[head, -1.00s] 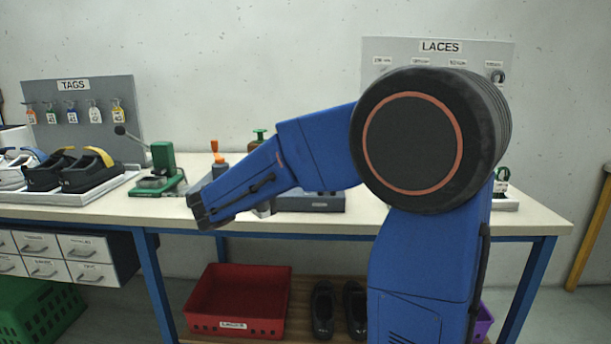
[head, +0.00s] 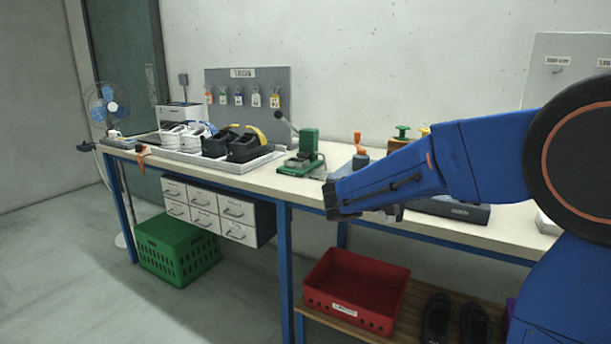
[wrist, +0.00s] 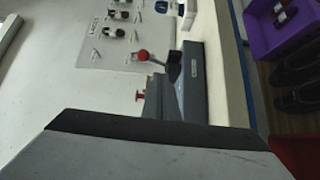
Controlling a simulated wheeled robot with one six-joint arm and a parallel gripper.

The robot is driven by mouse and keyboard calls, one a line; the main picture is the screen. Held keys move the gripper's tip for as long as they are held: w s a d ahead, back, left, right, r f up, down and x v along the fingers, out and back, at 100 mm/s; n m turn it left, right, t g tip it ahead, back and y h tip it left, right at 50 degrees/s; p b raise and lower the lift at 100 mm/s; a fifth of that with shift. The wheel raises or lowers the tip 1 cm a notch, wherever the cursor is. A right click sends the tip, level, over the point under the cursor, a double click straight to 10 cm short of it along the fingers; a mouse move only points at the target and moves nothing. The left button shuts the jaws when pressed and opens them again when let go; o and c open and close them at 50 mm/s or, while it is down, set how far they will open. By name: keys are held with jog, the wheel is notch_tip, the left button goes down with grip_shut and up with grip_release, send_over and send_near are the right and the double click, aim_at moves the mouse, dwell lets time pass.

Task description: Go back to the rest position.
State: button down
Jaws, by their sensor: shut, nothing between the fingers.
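My gripper (head: 332,200) shows in the head view at the left end of my blue arm, over the front part of the workbench (head: 312,191). Its fingers are together with nothing seen between them. The wrist view looks past a large dark grey part, likely of my own gripper, towards a dark grey device (wrist: 193,80) on the bench. That device also shows in the head view (head: 455,210), partly behind my arm.
A green press (head: 306,150), a tray of shoes (head: 215,158) and a tag board (head: 265,92) stand on the bench. Below are a drawer unit (head: 240,212), a green crate (head: 180,250) and a red bin (head: 350,285). Floor at left is clear.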

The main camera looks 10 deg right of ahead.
jog(key=s+d+f+g+y, duration=0.1)
jog(key=s+f+y, duration=0.4)
jog(key=s, duration=0.4)
jog(key=s+d+f+g+y, duration=0.1)
jog(key=s+f+y, duration=0.2)
jog(key=s+f, duration=0.45)
jog(key=s+a+f+m+t+y, duration=0.1)
jog(key=s+a+f+t+y, duration=0.3)
jog(key=s+a+y, duration=0.5)
jog(key=s+a+f, duration=0.1)
jog(key=s+a, duration=0.2)
jog(key=a, duration=0.1)
jog(key=shift+y, duration=0.3)
